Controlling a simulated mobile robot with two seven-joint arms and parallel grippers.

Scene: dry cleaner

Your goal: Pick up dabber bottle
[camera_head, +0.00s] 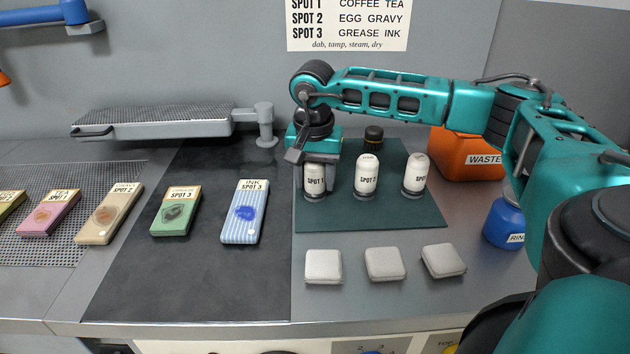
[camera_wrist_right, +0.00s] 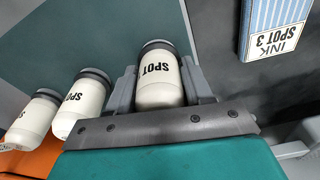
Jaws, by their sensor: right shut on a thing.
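Three white dabber bottles with dark collars stand in a row on the dark green mat (camera_head: 350,217). The left one, SPOT 1 (camera_head: 315,184), is partly covered by my right gripper (camera_head: 316,164), which reaches down over it. The middle one (camera_head: 367,177) and the right one (camera_head: 415,174) stand free. In the right wrist view my right gripper (camera_wrist_right: 160,90) has a finger on each side of the SPOT 1 bottle (camera_wrist_right: 160,78) and is shut on it. The bottle looks upright, at about mat level; I cannot tell whether it touches the mat. My left gripper is not in view.
A dark-capped bottle (camera_head: 374,136) stands behind the row. An orange WASTE container (camera_head: 462,156) and a blue rinse jar (camera_head: 502,224) are at right. Several white pads (camera_head: 384,264) lie in front. Stained swatches, including striped INK (camera_head: 245,211), lie left. A padded board (camera_head: 160,121) stands behind.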

